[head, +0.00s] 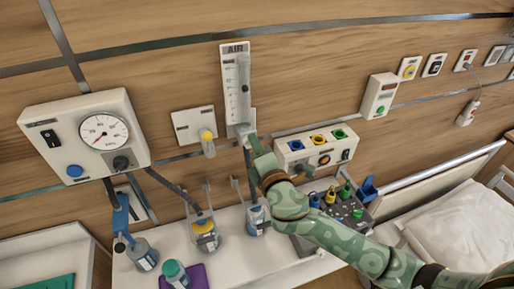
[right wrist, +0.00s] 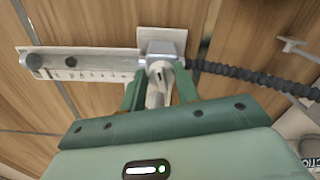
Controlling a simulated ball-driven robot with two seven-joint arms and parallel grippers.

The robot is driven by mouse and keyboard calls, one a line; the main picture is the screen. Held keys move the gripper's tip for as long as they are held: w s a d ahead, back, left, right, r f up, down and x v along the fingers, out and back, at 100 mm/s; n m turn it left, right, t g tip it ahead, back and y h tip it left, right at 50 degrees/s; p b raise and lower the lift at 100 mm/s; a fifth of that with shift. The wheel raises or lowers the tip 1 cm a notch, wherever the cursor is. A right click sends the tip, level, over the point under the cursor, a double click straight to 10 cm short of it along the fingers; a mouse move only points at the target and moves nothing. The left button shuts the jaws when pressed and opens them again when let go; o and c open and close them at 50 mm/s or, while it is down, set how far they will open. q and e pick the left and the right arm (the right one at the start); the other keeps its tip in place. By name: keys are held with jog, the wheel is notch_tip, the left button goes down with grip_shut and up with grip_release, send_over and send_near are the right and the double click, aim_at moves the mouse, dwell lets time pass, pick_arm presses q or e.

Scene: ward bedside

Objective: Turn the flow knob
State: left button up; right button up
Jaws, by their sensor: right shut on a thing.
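The white AIR flowmeter (head: 231,78) is upright on the wall in the head view, with a scale and a clear tube. In the right wrist view, the flowmeter (right wrist: 95,64) lies across the upper left, its metal block at the right end. My green right gripper (head: 252,146) is at the flowmeter's lower end. In the right wrist view, my right gripper (right wrist: 159,84) has its fingers on both sides of the pale flow knob (right wrist: 157,93), shut on it. The knob is largely hidden in the head view. My left gripper is not in view.
A gauge unit (head: 85,133) hangs at the left. A box with coloured sockets (head: 317,149) is right of my gripper. Jars, including a yellow-topped one (head: 205,236), stand below. A dark ribbed hose (right wrist: 250,78) runs right from the flowmeter block.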

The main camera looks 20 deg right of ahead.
jog(key=o, duration=1)
jog(key=s+b, duration=0.1)
jog(key=s, duration=0.4)
jog(key=s+b, duration=0.1)
jog(key=s, duration=1)
jog(key=shift+s+d+b, duration=0.2)
jog(key=shift+d+b, duration=0.1)
jog(key=shift+b, duration=0.1)
